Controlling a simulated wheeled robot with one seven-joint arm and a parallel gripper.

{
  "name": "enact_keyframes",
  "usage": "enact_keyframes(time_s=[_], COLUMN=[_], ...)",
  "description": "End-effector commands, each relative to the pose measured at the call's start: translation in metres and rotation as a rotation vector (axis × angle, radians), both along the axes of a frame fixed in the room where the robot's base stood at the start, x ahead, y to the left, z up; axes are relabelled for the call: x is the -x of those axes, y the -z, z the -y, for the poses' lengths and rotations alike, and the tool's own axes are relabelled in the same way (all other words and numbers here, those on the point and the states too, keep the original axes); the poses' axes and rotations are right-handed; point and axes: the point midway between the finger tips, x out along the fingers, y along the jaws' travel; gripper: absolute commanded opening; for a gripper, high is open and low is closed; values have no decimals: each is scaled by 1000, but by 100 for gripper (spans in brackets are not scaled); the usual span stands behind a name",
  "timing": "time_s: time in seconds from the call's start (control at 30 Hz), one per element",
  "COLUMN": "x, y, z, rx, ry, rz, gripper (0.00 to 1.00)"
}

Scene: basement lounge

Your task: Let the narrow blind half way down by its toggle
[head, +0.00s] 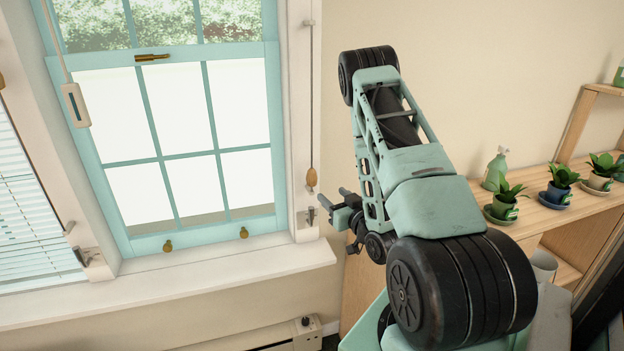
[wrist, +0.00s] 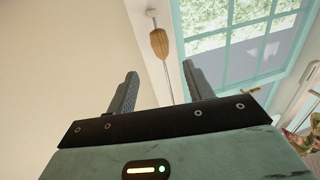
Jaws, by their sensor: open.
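A wooden acorn-shaped toggle (head: 312,178) hangs on a thin cord at the right side of the window frame. In the wrist view the toggle (wrist: 158,42) shows beyond the fingertips, lined up with the gap between them, with its cord running through that gap in the picture. My gripper (head: 333,197) is open and empty, close to the right of the toggle in the head view; in the wrist view its two fingers (wrist: 160,72) are spread apart. I see no contact with the toggle. The blind on this cord is not in view.
A cleat (head: 310,215) sits on the frame just below the toggle. A white slotted piece (head: 75,105) hangs on another cord at left, near a lowered slatted blind (head: 30,215). The sill (head: 180,268) juts out below. Potted plants (head: 503,203) stand on a wooden shelf at right.

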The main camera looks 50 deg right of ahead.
Motion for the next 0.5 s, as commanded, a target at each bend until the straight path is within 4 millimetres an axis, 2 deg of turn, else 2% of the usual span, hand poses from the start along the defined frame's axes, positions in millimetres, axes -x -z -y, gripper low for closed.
enact_keyframes(time_s=[0.13, 0.23, 0.5], x=[-14, -17, -28], y=[-2, 6, 9], z=[2, 5, 8], rx=[7, 14, 27], ry=[-7, -16, -33], rz=[7, -4, -21], gripper=[52, 52, 52])
